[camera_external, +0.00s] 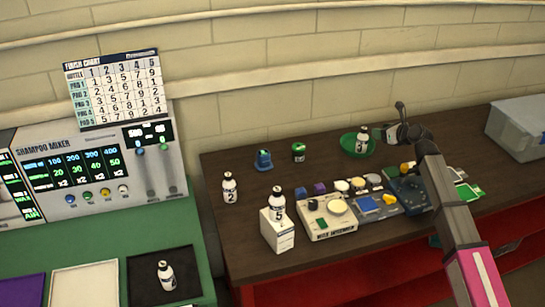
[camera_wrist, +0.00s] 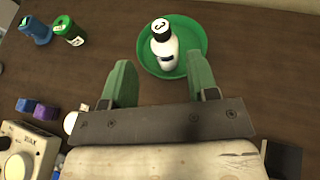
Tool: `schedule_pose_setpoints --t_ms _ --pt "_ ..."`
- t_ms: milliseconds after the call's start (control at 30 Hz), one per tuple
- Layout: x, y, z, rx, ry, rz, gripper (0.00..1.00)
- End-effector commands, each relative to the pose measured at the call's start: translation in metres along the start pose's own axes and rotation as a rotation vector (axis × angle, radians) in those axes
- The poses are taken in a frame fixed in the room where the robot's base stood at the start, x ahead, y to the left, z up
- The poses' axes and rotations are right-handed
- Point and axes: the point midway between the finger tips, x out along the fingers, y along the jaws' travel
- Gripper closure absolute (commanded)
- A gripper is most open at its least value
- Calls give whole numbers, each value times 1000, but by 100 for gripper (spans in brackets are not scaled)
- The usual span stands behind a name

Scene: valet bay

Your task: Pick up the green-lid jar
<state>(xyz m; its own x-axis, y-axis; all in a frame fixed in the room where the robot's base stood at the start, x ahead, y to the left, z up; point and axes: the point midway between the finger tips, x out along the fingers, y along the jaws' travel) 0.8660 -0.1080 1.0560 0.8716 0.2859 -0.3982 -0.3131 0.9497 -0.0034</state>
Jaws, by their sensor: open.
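The green-lid jar (camera_external: 298,152) stands upright on the dark wooden table, left of the green dish. In the wrist view the jar (camera_wrist: 68,31) is at the upper left, with a green lid and a pale label. My gripper (camera_wrist: 158,80) is open and empty, its two green fingers spread. It points toward the green dish and lies to the right of the jar, apart from it. In the external view my gripper (camera_external: 385,135) is beside the dish, its fingers partly hidden by the arm.
A white bottle with a black cap (camera_wrist: 164,46) stands in the green dish (camera_wrist: 200,48). A blue container (camera_external: 263,158) is left of the jar. Bottles (camera_external: 229,188) and a wax dispenser (camera_external: 328,217) stand nearer the front. A grey bin (camera_external: 515,125) is at the right.

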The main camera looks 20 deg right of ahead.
Motion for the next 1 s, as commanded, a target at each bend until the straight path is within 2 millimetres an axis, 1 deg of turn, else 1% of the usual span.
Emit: schedule_pose_setpoints --t_ms 67,100,133,167,400,467,500,567,633,800,900,1000 --pt "0 0 0 0 0 0 46" --pt "0 0 0 0 0 0 33" --pt "0 0 0 0 0 0 23" --pt "0 0 0 0 0 0 18" --pt "0 0 0 0 0 1 18" --pt "3 4 0 -3 0 8 18" --pt "8 10 1 -7 1 20 18" --pt "20 25 1 -19 1 50 18" --pt "40 51 1 -39 2 100 18" --pt "87 125 0 -98 -3 239 18" --pt "105 162 -2 -124 -9 304 18" --pt "116 185 -3 -141 -14 344 18"
